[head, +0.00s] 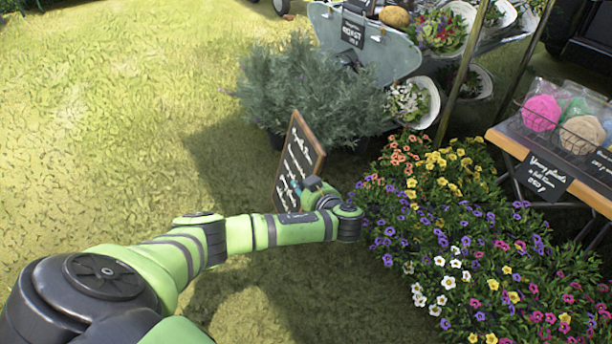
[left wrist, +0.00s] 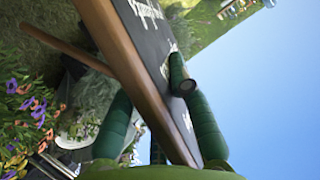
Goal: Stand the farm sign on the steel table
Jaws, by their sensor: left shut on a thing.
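The farm sign (head: 299,158) is a dark chalkboard with white writing in a brown wooden frame, tilted in the head view. My left gripper (head: 300,190) is shut on its lower right side edge. In the left wrist view, the sign's wooden frame (left wrist: 118,45) runs between my green fingers (left wrist: 152,88). A grey steel table (head: 385,62) with rounded metal sides stands beyond the sign at the top, bearing flowers and produce. Much of its top is out of clear sight. My right gripper is not in view.
A grey-green bush (head: 315,95) stands between the sign and the steel table. A dense bed of colourful flowers (head: 460,230) lies right of my left gripper. A wooden-edged table (head: 555,170) with a wire basket is at the right. Open grass (head: 110,100) lies left.

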